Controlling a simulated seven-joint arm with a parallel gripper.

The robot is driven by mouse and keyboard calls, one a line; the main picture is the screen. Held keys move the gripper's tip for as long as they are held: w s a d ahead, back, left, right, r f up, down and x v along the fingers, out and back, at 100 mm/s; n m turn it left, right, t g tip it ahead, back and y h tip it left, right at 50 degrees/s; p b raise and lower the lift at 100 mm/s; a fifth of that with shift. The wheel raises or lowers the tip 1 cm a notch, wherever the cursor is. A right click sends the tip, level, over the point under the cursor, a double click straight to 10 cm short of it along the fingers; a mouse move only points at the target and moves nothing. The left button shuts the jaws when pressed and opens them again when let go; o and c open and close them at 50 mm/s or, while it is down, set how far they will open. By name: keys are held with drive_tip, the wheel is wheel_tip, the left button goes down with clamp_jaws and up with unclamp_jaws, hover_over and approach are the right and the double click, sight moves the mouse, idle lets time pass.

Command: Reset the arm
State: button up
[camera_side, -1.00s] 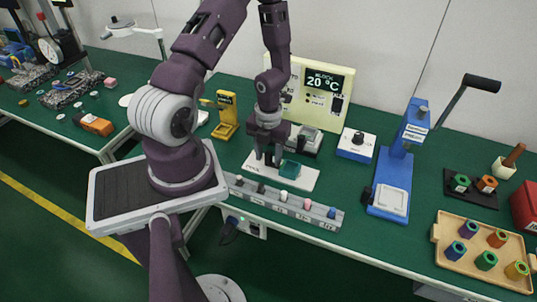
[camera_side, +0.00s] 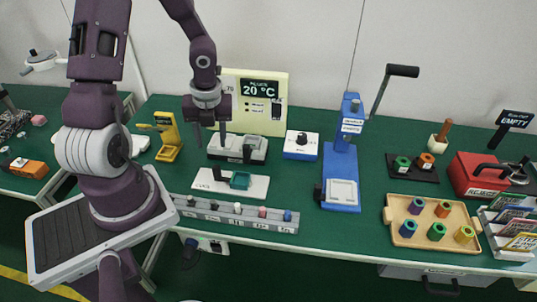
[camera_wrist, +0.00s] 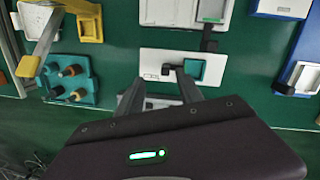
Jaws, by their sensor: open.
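My gripper (camera_side: 210,137) hangs with its fingers apart and empty in the side view, above the back of the bench. In the wrist view my gripper (camera_wrist: 160,88) shows two dark fingertips with nothing between them. Below it a white plate (camera_side: 259,190) lies on the green bench, bearing a teal square block (camera_side: 240,180) and a small dark part. The plate (camera_wrist: 152,66) and the teal block (camera_wrist: 194,68) also show in the wrist view, beyond the fingertips, with a gap between.
A grey rail (camera_side: 228,218) with several small pegs runs along the front edge. A yellow device (camera_side: 168,138), a display panel (camera_side: 240,118) reading 20 °C and a blue lever press (camera_side: 340,165) stand around. A wooden tray (camera_side: 410,240) holds several coloured pieces.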

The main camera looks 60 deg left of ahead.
drive_tip(key=s+d+r+n+t+y, duration=0.1)
drive_tip(key=d+r+n, duration=0.2)
drive_tip(key=r+n, duration=0.45)
drive_tip(key=s+d+r+n+t+y, duration=0.1)
drive_tip(key=d+r+n, duration=0.3)
drive_tip(key=r+n, duration=0.3)
drive_tip(key=s+d+r+n+t+h, duration=0.3)
drive_tip(key=s+d+r+n, duration=0.4)
drive_tip(key=d, duration=0.4)
drive_tip(key=shift+r+n+t+h, duration=0.3)
drive_tip(key=shift+r+n, duration=0.35)
drive_tip(key=shift+n, duration=0.4)
